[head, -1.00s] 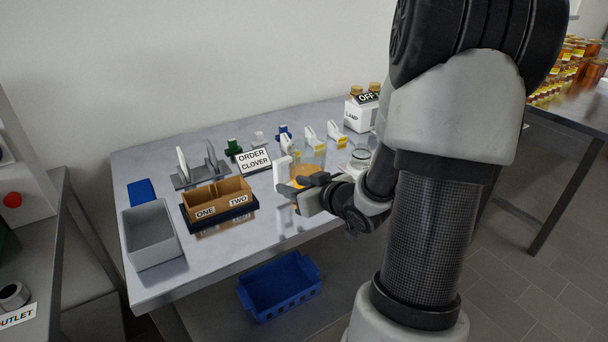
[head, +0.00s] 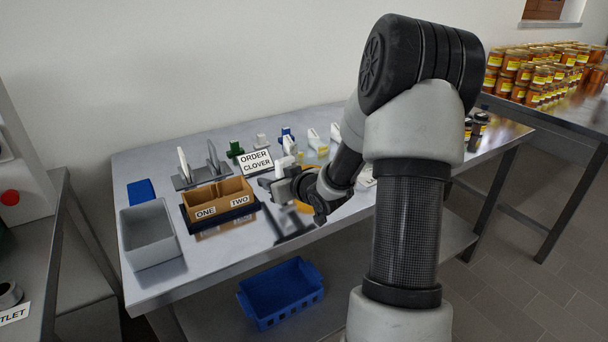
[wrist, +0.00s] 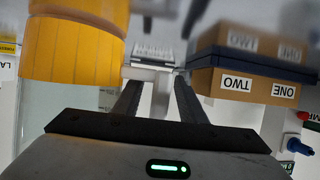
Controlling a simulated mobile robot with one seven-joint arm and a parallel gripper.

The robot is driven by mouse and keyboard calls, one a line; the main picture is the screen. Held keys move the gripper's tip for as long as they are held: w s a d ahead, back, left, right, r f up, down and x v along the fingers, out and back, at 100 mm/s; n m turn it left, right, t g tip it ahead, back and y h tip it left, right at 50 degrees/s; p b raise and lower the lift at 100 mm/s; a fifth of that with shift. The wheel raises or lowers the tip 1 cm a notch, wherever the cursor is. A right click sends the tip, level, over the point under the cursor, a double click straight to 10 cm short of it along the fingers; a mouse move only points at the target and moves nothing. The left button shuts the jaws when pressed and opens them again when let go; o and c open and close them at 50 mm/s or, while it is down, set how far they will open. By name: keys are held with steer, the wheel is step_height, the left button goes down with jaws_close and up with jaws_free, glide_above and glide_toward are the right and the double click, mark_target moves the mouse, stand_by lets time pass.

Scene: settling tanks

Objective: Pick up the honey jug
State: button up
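The honey jug (wrist: 70,50) shows large at the left of the wrist view, with orange honey inside clear walls. Its white handle (wrist: 160,95) sticks out at its side and lies between the fingers of my gripper (wrist: 158,88). The fingers are apart, with gaps beside the handle, so my gripper is open. In the head view, my gripper (head: 276,187) is at the jug, and the arm hides most of it. Only some orange of the jug (head: 305,205) shows.
A box with compartments ONE and TWO (head: 218,214) stands close left of my gripper. The ORDER CLOVER sign (head: 256,162) is behind. A grey bin (head: 150,240) stands further left. A blue crate (head: 282,295) sits below the table.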

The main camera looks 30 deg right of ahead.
jaws_close()
steer(key=shift+r, duration=0.1)
